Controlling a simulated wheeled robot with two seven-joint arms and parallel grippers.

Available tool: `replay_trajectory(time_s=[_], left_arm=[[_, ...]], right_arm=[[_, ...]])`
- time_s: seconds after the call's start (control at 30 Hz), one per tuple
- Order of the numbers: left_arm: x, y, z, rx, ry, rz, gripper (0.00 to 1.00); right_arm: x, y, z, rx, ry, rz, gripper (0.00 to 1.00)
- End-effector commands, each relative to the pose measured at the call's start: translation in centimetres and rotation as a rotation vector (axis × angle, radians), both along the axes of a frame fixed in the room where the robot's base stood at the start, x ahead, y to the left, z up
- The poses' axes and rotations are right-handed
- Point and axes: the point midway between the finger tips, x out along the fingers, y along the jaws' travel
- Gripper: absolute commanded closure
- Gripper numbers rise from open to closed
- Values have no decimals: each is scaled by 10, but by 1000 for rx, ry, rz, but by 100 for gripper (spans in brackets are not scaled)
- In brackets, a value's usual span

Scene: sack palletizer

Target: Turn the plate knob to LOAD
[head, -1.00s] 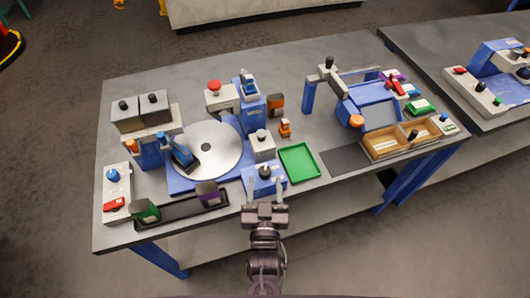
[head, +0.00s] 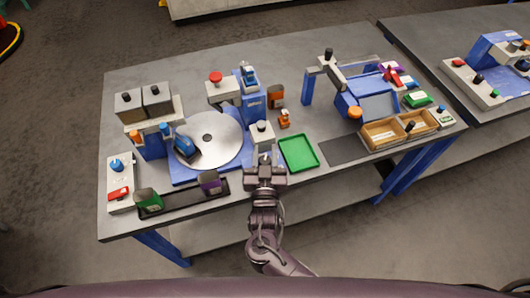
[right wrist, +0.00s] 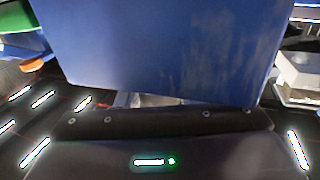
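The round silver plate (head: 208,141) lies on a blue base at the left of the table, with a blue-and-black piece (head: 187,147) on it. My right gripper (head: 264,160) is at the front edge of the table, right of the plate, over the small blue box with the black knob. That box and its knob are hidden behind the gripper in the head view. In the right wrist view a blue face (right wrist: 165,45) fills the middle, close to the gripper. The fingertips and any grip on the knob are hidden. My left gripper is not in view.
A grey block with a black knob (head: 261,132) stands just beyond the gripper. A green tray (head: 299,153) lies to its right, and a black rack (head: 182,198) with green and purple pieces to its left. Wooden bins (head: 383,136) are farther right.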

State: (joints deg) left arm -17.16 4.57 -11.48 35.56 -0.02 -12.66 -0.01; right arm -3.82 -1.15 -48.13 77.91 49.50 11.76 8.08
Motion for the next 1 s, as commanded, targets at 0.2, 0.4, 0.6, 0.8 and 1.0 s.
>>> replay_trajectory(time_s=[0.2,0.4,0.6,0.8,1.0], left_arm=[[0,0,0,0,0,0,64],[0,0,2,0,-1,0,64],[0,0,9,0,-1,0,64],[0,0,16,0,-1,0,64],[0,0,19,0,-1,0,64]], right_arm=[[0,0,0,0,0,0,92],[0,0,1,-1,0,21,92],[0,0,1,-4,0,106,92],[-1,3,1,-6,-1,244,92],[-1,5,1,-5,-1,375,92]])
